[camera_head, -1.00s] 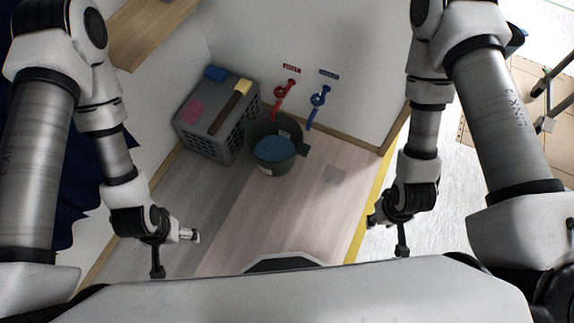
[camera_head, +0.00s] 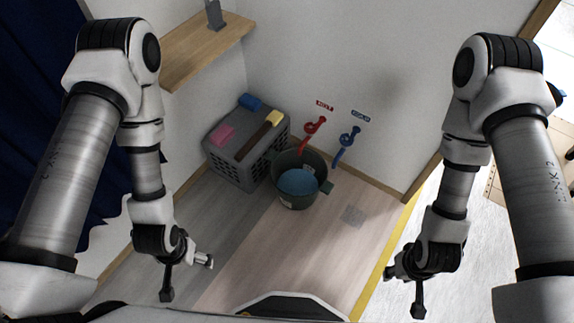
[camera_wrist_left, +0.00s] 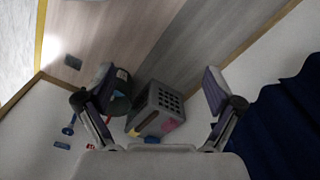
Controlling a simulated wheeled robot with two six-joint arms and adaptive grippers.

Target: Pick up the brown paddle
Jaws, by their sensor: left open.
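The brown paddle (camera_head: 252,141) lies across the top of a grey crate (camera_head: 232,172) in the head view. It looks like a dark brown bar with a yellow block (camera_head: 274,118) at its far right end. My left gripper (camera_head: 187,278) is open and empty, in front of the crate and well apart from it.
A dark green bucket (camera_head: 297,202) with blue content stands right of the crate. Pink (camera_head: 222,135) and blue (camera_head: 250,102) items lie on the crate. A wooden shelf (camera_head: 205,48) is upper left. The front floor is clear.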

